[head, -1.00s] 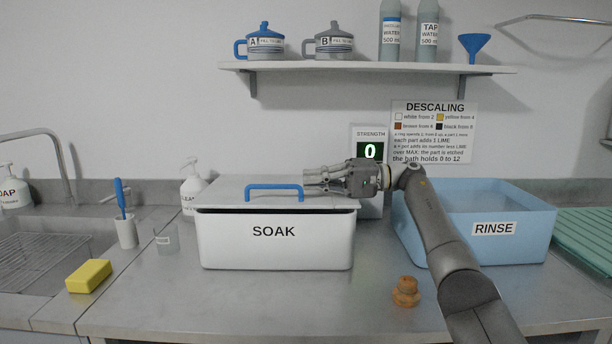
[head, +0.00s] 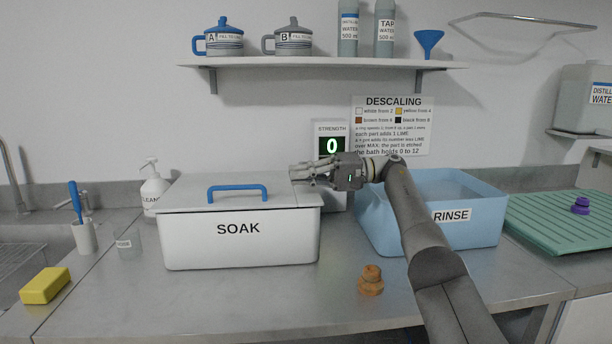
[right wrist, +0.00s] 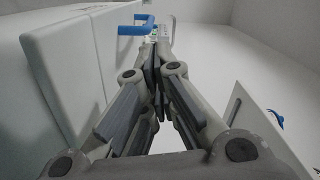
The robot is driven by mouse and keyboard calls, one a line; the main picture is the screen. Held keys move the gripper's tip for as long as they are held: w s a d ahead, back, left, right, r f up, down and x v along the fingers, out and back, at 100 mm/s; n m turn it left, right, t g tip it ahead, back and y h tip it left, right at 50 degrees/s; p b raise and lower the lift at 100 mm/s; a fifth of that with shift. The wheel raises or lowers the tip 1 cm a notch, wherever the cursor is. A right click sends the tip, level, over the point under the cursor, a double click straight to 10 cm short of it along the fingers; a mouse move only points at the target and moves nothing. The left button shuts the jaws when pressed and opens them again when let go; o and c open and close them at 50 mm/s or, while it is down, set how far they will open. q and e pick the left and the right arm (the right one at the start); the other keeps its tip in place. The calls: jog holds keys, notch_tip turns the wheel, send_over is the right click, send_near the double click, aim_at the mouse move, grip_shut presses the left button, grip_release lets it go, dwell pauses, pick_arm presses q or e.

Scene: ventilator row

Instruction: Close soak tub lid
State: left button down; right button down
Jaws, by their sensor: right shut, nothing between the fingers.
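The white soak tub (head: 240,245) stands on the counter at left centre in the head view. Its grey-white lid (head: 185,192), with a blue bar handle (head: 237,190), lies flat across the top, and no wide gap shows at the front rim. My right gripper (head: 296,172) is shut and empty, at the lid's back right corner, right of the handle. I cannot tell whether it touches the lid. In the right wrist view the shut fingers (right wrist: 157,85) point toward the blue handle (right wrist: 137,27), with the pale tub and lid at left. My left gripper is not in view.
The blue rinse tub (head: 480,215) stands right of the soak tub, behind my right arm. Stacked brown rings (head: 370,282) sit on the front counter. A spray bottle (head: 154,188), a beaker (head: 127,243) and a yellow sponge (head: 45,286) are at left. A shelf (head: 320,64) hangs above.

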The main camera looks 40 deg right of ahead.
jog(key=shift+s+d+r, duration=0.15)
jog(key=shift+s+d, duration=0.15)
jog(key=shift+d, duration=0.25)
jog(key=shift+s+d+f, duration=0.2)
jog(key=shift+s+d, duration=0.05)
jog(key=shift+d, duration=0.1)
